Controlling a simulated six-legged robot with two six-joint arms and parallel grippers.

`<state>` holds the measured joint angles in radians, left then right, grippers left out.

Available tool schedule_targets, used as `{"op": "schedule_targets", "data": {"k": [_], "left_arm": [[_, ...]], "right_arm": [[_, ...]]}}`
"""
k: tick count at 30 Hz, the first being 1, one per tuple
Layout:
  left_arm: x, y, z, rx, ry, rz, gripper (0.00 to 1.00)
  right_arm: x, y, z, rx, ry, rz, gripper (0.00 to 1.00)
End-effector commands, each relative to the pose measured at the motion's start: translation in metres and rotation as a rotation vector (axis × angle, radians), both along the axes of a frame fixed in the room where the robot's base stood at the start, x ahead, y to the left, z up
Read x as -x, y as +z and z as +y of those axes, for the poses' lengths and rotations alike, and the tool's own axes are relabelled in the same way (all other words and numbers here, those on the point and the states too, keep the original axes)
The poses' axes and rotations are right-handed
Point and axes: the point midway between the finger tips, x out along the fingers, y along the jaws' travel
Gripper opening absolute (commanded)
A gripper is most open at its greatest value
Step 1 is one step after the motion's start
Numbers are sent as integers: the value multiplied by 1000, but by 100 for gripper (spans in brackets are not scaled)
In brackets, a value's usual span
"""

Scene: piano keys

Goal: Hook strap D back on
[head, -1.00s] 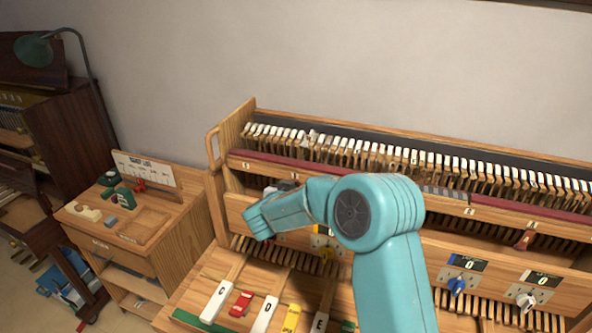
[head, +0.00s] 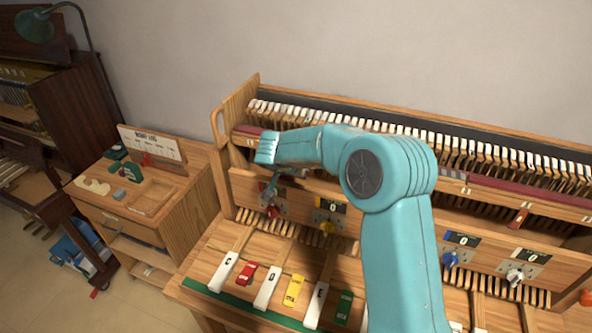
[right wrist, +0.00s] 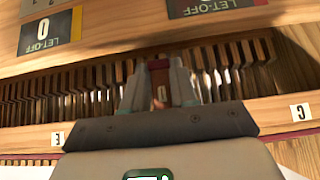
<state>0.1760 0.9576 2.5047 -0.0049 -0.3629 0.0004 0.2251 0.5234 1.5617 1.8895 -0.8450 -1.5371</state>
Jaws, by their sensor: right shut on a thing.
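My right arm (head: 385,180) reaches in from the bottom right over the wooden piano-action model. Its teal wrist (head: 267,147) is at the left, level with the dark red rail (head: 480,182). In the right wrist view my right gripper (right wrist: 158,68) is shut on a small dark red strap (right wrist: 159,84) with a pale mark, probably strap D. The letter is too small to be sure. In the head view my arm hides the strap's spot. My left gripper is in neither view.
Big lettered keys (head: 222,272) lie below. Another red strap (head: 518,218) hangs at the right. A side cabinet (head: 195,185) stands left.

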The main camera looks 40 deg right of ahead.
Motion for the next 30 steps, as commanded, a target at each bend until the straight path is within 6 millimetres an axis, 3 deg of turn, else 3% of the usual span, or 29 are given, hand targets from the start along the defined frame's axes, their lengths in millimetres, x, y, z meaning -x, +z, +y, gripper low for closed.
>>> {"op": "schedule_targets", "data": {"k": [10,11,12,13,23,30], "left_arm": [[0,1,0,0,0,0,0],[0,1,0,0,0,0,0],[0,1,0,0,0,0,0],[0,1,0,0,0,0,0],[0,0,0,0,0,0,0],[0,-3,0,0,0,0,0]], "right_arm": [[-2,5,-2,4,0,-9,0],[-2,6,-2,5,0,-10,34],[-2,6,-2,5,0,-10,47],[-2,5,-2,4,0,-9,49],[0,5,1,1,0,-4,49],[12,39,27,1,3,-8,49]]}}
